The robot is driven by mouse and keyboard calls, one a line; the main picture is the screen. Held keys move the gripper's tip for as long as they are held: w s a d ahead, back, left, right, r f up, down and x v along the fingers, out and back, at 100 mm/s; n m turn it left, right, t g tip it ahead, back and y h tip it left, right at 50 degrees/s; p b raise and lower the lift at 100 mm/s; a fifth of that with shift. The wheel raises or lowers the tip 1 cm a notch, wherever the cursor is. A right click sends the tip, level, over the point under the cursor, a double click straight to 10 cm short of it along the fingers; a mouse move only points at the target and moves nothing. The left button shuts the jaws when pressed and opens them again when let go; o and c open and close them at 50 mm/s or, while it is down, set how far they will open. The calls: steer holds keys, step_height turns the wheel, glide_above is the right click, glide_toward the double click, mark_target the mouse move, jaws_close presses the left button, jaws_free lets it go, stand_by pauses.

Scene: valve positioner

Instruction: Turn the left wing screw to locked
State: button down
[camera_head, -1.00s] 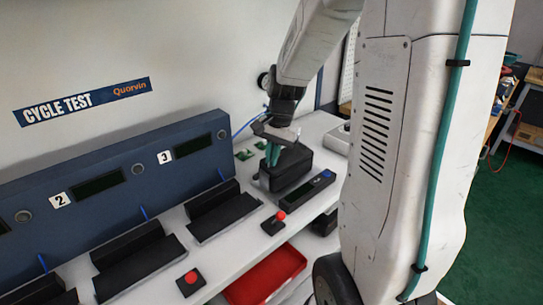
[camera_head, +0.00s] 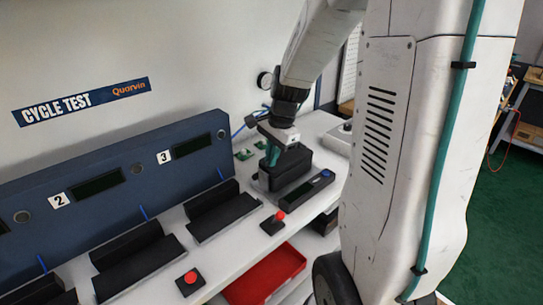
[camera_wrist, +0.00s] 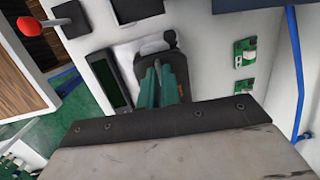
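The black valve positioner (camera_head: 293,163) sits on the white bench below my arm. It also shows in the wrist view as a dark rounded housing (camera_wrist: 176,62). My gripper (camera_head: 270,158) points down at the housing's left part, its teal fingers at or just above it. In the wrist view the fingers (camera_wrist: 158,68) lie close together over the housing. I cannot make out either wing screw, and whether anything is between the fingertips is hidden.
A dark device with a small display (camera_head: 307,189) lies in front of the housing. A red-knobbed control (camera_head: 274,222) stands nearer the bench edge. Small green boards (camera_head: 244,154) lie behind, left. The blue test panel (camera_head: 100,185) runs along the wall. A blue hose (camera_wrist: 297,70) is near.

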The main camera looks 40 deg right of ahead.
mark_target(277, 166)
steer(key=c, duration=1.6)
jaws_free()
steer(key=shift+r, duration=0.1)
step_height(277, 166, up, 8)
steer(key=s+d, duration=0.1)
steer(key=shift+f, duration=0.25)
